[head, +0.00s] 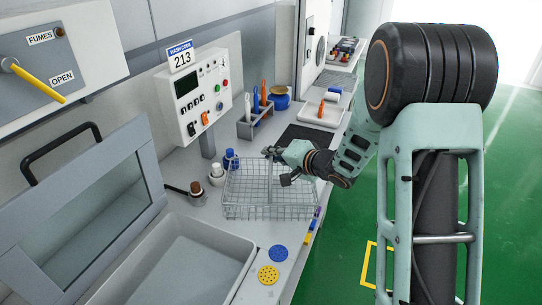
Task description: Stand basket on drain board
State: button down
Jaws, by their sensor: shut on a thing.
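A silver wire basket (240,200) is upright at the middle of the light grey counter, beyond the right end of the grey sink basin (185,262). My gripper (275,167) reaches in from the right and is shut on the basket near its upper middle; the exact grip is partly hidden by the fingers and wires. I cannot tell whether the basket's base touches the counter. A dark flat mat or panel (302,137) lies behind my gripper. I cannot tell which surface is the drain board.
White and blue bottles (217,176) stand close to the basket's left side. Blue (278,253) and yellow (268,275) discs lie in front, with coloured markers (313,227) along the counter edge. A control box (195,88) and tool rack (256,124) stand behind.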

jog(key=shift+r, duration=0.1)
jog(key=c, duration=2.5)
grip_release()
jog(key=shift+f, duration=0.2)
jog(key=shift+c, duration=0.2)
jog(key=o, duration=0.5)
jog(key=shift+c, duration=0.2)
jog(key=shift+r, duration=0.1)
jog(key=shift+s+r, duration=0.1)
jog(key=shift+r, duration=0.05)
jog(key=p+v, duration=0.1)
jog(key=v, duration=1.1)
